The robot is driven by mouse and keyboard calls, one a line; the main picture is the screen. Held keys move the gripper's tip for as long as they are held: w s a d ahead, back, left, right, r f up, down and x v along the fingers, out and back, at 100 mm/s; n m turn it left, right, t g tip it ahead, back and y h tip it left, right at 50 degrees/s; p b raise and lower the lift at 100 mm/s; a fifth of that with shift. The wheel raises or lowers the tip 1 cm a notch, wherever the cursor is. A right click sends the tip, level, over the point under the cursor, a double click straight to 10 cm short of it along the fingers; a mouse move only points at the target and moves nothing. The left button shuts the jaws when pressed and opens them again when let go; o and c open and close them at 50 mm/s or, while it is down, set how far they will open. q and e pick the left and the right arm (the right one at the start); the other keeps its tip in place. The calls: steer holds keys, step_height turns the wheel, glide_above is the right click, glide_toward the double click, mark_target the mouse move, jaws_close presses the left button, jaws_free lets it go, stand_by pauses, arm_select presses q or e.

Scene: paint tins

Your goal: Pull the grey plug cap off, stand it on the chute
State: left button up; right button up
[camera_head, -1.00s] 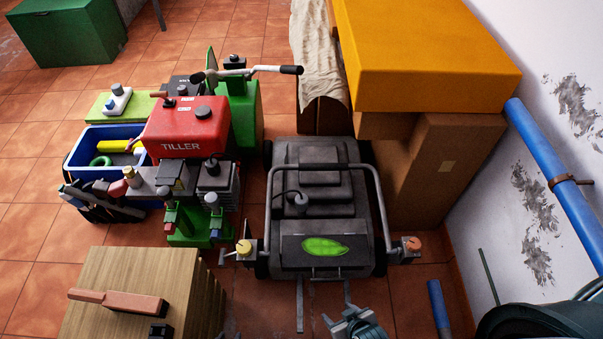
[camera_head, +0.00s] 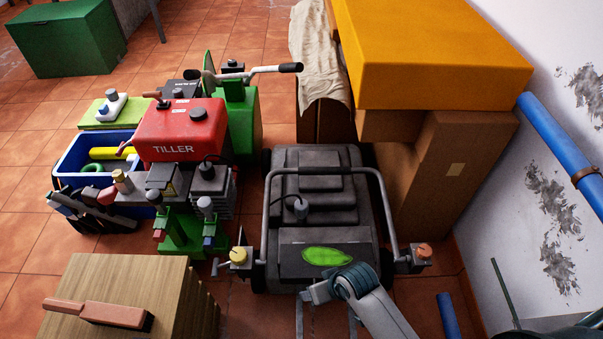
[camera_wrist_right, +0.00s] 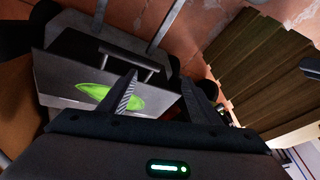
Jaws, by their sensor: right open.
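The grey plug cap (camera_head: 301,208) sits on the dark mower (camera_head: 319,182), with a thin dark cable curving from its side, in the head view. The mower's sloping front panel (camera_head: 292,254) carries a green leaf mark; I cannot tell for certain which part is the chute. My right arm reaches in from the bottom right over the mower's near edge. In the right wrist view my right gripper (camera_wrist_right: 163,90) is open and empty, its fingers in front of the leaf panel. The cap cannot be made out there. My left gripper is not in view.
A tubular handle frame with a yellow knob (camera_head: 238,256) and an orange knob (camera_head: 424,250) surrounds the mower. A red tiller (camera_head: 182,130) stands left, a wooden block (camera_head: 120,290) near left. Brown boxes (camera_head: 455,185) and an orange one (camera_head: 430,60) crowd the right.

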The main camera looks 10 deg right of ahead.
steer(key=shift+g+y, duration=0.3)
steer(key=shift+g, duration=0.3)
steer(key=w+a+r, duration=0.1)
steer(key=w, duration=0.1)
steer(key=w+a+b, duration=0.1)
steer(key=w, duration=0.1)
steer(key=w+a+r, duration=0.1)
steer(key=w, duration=0.2)
steer(key=shift+a+r, duration=0.3)
steer(key=shift+a, duration=0.1)
steer(key=w+a+r+g+b, duration=0.1)
steer(key=w+r+b, duration=0.1)
steer(key=w+r, duration=0.25)
step_height(320, 180, up, 12)
steer(key=m+g+h, duration=0.2)
steer(key=h, duration=0.1)
glide_above(301, 204)
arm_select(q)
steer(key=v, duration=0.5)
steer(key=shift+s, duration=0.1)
arm_select(e)
steer(key=shift+d+r, duration=0.1)
steer(key=shift+r, duration=0.1)
steer(key=shift+f, duration=0.1)
